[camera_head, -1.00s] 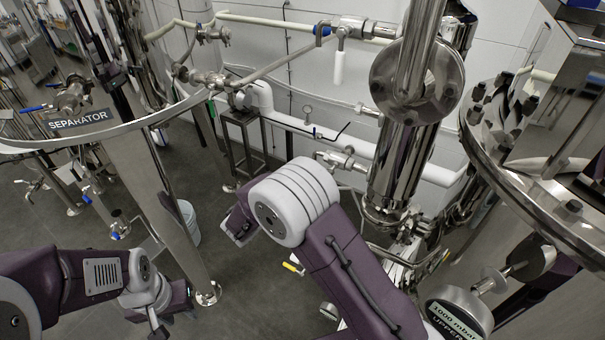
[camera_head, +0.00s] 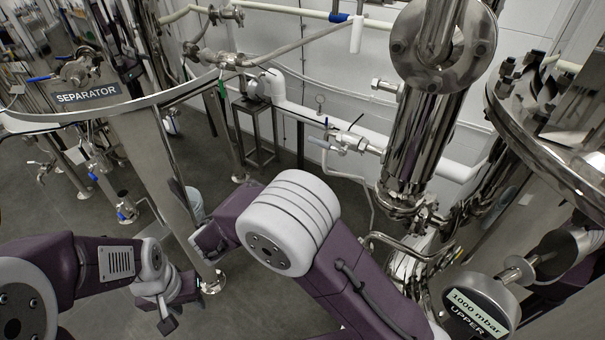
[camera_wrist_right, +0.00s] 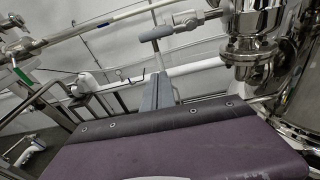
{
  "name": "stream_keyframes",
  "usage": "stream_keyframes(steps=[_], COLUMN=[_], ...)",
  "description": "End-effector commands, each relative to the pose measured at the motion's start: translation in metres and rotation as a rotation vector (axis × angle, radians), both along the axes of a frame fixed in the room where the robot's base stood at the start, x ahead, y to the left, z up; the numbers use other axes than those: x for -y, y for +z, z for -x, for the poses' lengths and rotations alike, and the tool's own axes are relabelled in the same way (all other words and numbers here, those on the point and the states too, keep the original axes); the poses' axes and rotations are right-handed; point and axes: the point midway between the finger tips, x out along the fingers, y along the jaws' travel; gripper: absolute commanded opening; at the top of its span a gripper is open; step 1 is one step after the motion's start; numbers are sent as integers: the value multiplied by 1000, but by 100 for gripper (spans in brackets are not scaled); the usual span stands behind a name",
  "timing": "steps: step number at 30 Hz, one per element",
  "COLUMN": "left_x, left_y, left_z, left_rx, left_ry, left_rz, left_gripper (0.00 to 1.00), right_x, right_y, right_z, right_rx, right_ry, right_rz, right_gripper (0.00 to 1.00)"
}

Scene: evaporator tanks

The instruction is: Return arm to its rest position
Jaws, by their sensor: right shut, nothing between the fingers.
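My right arm (camera_head: 365,285) rises from the bottom centre of the head view, bent at a large white joint. Its purple end part points left, and its fingers are not clear there. In the right wrist view my right gripper (camera_wrist_right: 158,80) shows as grey fingers close together beyond the purple housing. It is shut and empty. My left arm comes in from the left edge of the head view, and its gripper (camera_head: 172,312) hangs low, pointing down. I cannot tell whether its fingers are apart.
The separator tank (camera_head: 87,95) stands at the left. A steel column (camera_head: 418,145) and a tank (camera_head: 560,160) stand at the right. A round gauge (camera_head: 482,305) is close to the right arm. Pipes (camera_head: 330,128) run along the wall. Open floor (camera_head: 90,215) shows at the left.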

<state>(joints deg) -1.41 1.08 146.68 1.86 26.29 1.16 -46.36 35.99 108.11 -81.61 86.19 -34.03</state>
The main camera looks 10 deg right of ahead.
Motion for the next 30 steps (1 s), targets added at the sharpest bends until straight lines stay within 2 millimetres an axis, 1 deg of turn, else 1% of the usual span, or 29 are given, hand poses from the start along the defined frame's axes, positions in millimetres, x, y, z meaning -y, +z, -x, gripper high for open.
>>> stream_keyframes(steps=[4,10,11,13,14,15,17,18,19,20,21,22,24,27,30], left_x=[0,0,0,0,0,0,0,0,0,0,0,0,0,0,0], left_y=[-1,-1,-1,-2,-2,-3,-4,-5,-6,-7,-8,-9,-10,-11,-11], left_z=[0,0,0,0,0,0,0,0,0,0,0,0,0,0,0], left_rx=[0,0,0,0,0,0,0,0,0,0,0,0,0,0,0], left_ry=[0,0,0,0,0,0,0,0,0,0,0,0,0,0,0], left_rz=[0,0,0,0,0,0,0,0,0,0,0,0,0,0,0], left_gripper=[36,36,36,36,36,36,36,36,36,36,36,36,36,36,36], right_x=[-3,0,4,26,39,61,92,107,114,116,112,106,92,82,80], right_y=[1,0,-2,-16,-25,-41,-71,-92,-107,-121,-137,-145,-155,-157,-156], right_z=[3,3,4,13,21,36,69,97,119,141,166,178,193,194,190], right_rx=[1,-3,-8,-35,-51,-73,-90,-81,-56,-16,62,134,322,570,715], right_ry=[-1,-6,-19,-88,-138,-228,-406,-552,-676,-811,-993,-1118,-1371,-1614,-1727], right_rz=[1,-5,-19,-91,-147,-244,-437,-591,-718,-855,-1033,-1153,-1385,-1594,-1685], right_gripper=[0,0,0,0,0,0,0,0,0,0,0,0,0,0,0])
